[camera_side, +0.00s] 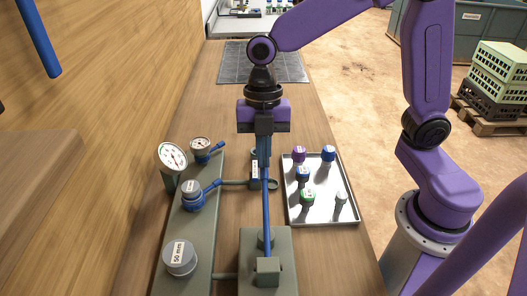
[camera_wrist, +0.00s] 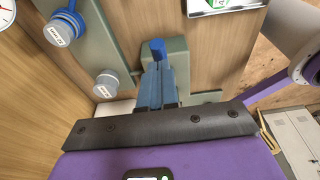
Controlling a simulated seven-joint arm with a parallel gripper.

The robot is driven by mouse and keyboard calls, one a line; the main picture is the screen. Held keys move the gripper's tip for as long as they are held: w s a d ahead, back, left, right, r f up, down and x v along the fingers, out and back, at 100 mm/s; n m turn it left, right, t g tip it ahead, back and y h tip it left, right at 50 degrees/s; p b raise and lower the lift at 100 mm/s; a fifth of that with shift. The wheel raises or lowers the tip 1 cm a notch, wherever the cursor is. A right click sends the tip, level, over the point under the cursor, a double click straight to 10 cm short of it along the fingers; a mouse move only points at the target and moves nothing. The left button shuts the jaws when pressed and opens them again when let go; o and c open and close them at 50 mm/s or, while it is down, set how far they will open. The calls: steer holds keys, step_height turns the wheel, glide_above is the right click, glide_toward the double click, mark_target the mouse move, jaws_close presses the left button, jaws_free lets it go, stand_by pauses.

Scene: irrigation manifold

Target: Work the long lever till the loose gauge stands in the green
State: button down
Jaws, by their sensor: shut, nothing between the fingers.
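The long lever (camera_side: 266,215) is a blue bar standing nearly upright from a grey-green block (camera_side: 280,243). My gripper (camera_side: 262,160) is over the bench at the lever's upper end, fingers pointing down. It is shut and holds nothing; I cannot tell whether it touches the lever. In the wrist view the shut fingers (camera_wrist: 158,90) reach toward a blue end (camera_wrist: 157,47).
A manifold plate (camera_side: 190,232) carries a blue-handled valve (camera_side: 193,194) and a 50 mm cap (camera_side: 180,258). A metal tray (camera_side: 322,216) right of the lever holds several coloured-cap fittings. A wooden wall (camera_side: 110,120) bounds the left. A dark mat (camera_side: 262,62) lies bare farther back.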

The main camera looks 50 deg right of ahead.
steer(key=shift+w+d+f, duration=0.2)
steer(key=shift+d+f, duration=0.05)
steer(key=shift+f, duration=0.35)
steer(key=shift+g+y, duration=0.9)
steer(key=shift+w+d+f, duration=0.15)
steer(key=shift+d+f, duration=0.05)
steer(key=shift+f, duration=0.8)
steer(key=shift+w+d+f, duration=0.15)
steer(key=shift+d+f, duration=0.05)
steer(key=shift+f, duration=0.8)
steer(key=shift+w+d+f, duration=0.15)
steer(key=shift+d+f, duration=0.05)
steer(key=shift+f, duration=0.8)
steer(key=a+v, duration=0.1)
steer(key=v, duration=1.3)
steer(key=shift+s+r, duration=0.2)
steer(key=shift+r, duration=0.2)
steer(key=shift+d, duration=0.1)
steer(key=s+a+r+t+h, duration=0.1)
steer(key=s+a+r, duration=0.3)
steer(key=r, duration=0.3)
steer(key=shift+s+a+r+t+h, duration=0.2)
steer(key=shift+t+h, duration=0.2)
